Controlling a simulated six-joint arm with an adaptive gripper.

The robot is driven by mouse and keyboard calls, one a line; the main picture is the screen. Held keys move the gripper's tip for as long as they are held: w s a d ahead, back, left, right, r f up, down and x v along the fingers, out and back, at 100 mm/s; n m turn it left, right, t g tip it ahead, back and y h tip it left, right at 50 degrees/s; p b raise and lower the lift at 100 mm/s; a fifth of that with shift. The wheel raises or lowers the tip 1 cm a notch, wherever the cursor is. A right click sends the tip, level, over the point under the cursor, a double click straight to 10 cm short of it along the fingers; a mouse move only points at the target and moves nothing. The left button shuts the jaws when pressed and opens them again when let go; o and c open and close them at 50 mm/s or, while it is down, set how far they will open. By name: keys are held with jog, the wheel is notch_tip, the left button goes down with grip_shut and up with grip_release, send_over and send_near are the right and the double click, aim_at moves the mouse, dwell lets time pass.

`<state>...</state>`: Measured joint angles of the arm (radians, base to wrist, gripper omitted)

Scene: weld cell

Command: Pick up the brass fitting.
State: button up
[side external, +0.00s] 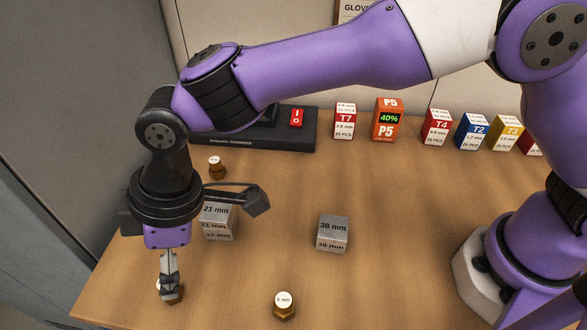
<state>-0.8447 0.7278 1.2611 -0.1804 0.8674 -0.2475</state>
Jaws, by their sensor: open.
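My gripper (169,277) points down at the lower left of the table, and its jaws are open. A brass fitting (174,297) stands directly below and behind the fingertips, mostly hidden by them. I cannot tell whether the fingers touch it. A second brass fitting with a white round label on top (284,309) stands at the front middle, apart from my gripper. A third, smaller-looking brass fitting (216,171) stands farther back, behind my wrist.
A grey block marked 21 mm (218,224) stands close to my wrist. A grey block marked 38 mm (333,235) stands mid-table. A black switch box (285,133) and several labelled boxes, including an orange P5 box (388,120), line the back. The right-centre table is clear.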

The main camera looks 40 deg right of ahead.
jog(key=x, duration=0.6)
jog(key=shift+w+a+f, duration=0.15)
jog(key=shift+a+f, duration=0.05)
jog(key=shift+f, duration=0.1)
grip_shut()
